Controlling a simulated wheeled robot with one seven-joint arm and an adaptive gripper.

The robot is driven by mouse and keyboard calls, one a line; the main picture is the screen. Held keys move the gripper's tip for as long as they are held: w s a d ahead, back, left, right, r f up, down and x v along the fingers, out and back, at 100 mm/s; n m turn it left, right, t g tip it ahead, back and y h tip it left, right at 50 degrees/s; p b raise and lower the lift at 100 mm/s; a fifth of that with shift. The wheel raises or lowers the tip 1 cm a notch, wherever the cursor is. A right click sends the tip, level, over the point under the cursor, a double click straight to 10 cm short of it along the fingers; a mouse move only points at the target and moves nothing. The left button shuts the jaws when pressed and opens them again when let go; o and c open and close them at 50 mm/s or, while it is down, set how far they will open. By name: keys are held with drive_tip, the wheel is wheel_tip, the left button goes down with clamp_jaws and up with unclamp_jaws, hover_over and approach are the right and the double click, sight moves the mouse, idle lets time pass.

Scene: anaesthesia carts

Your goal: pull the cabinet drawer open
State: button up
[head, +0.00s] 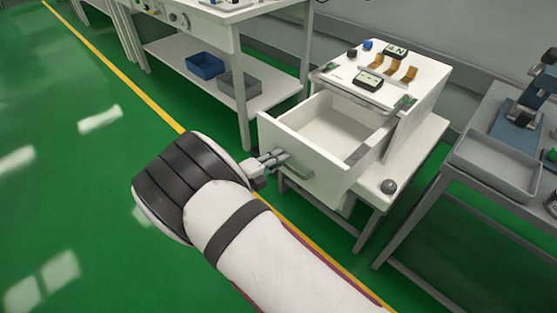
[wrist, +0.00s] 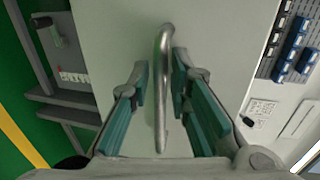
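The white cabinet (head: 405,110) stands on a low white table, with its drawer (head: 318,178) pulled well out and the empty inside visible. A grey bar handle (head: 298,172) is on the drawer front. My gripper (head: 276,160) is at this handle. In the wrist view, the handle (wrist: 163,95) runs upright between the two teal-padded fingers of my gripper (wrist: 161,85). The fingers are apart on either side of the bar. A gap shows on the left; the right pad is very close, and I cannot tell whether it touches.
A white workbench (head: 225,12) with a blue bin (head: 205,66) and a grey bin (head: 238,84) on its lower shelf stands behind. A grey table with a grey tray (head: 497,163) is at the right. A dark round knob (head: 389,186) sits beside the drawer. Green floor at left is clear.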

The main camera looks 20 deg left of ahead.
drive_tip(key=v, duration=1.1)
drive_tip(key=shift+s, duration=0.35)
drive_tip(key=shift+a, duration=0.1)
